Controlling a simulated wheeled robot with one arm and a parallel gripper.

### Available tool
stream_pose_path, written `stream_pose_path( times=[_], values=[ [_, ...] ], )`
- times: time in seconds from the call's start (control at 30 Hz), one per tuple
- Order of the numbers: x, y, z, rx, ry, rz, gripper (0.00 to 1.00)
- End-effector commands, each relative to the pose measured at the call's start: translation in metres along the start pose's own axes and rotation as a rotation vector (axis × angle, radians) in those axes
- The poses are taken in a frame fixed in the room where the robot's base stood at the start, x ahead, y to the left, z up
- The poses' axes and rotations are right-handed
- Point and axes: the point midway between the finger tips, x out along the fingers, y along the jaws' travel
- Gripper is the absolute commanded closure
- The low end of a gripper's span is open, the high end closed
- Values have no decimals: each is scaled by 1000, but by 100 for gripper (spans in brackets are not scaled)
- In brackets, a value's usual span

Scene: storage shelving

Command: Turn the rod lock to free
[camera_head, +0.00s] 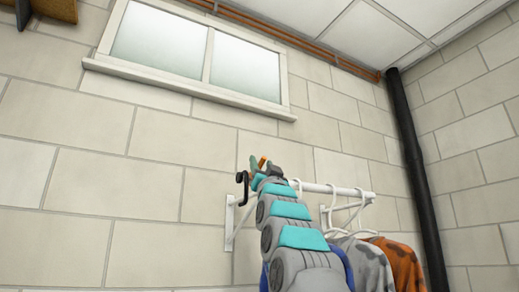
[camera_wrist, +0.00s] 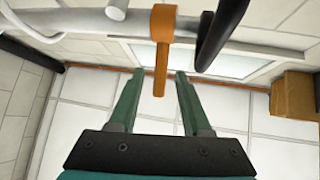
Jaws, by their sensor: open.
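The rod lock is an orange lever (camera_wrist: 162,28) on the white rod (camera_wrist: 75,20), at the top centre of the wrist view. Its narrow arm points down the picture between my fingers. My gripper (camera_wrist: 160,73) is open, with one green finger on each side of the lever arm and a visible gap on both sides. In the head view my gripper (camera_head: 258,163) is at the left end of the white rod (camera_head: 318,187), with a bit of orange (camera_head: 263,162) showing there. My arm hides part of the rod.
A black hook (camera_head: 241,178) is close to the left of my gripper; it also shows in the wrist view (camera_wrist: 222,30). Grey (camera_head: 362,262) and orange (camera_head: 398,262) garments hang from the rod on white hangers. A black pipe (camera_head: 416,165) stands at the right. A window is above.

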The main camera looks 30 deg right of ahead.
Motion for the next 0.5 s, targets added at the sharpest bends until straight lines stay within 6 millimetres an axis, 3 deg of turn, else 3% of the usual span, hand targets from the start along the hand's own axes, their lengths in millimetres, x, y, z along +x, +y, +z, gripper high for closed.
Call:
stream_pose_path(
  times=[0.03,0.2,0.5],
  values=[
    [12,-2,-5,0,-2,0,52],
    [30,-1,-2,0,-6,0,52],
    [41,0,1,0,-3,-1,52]
  ],
)
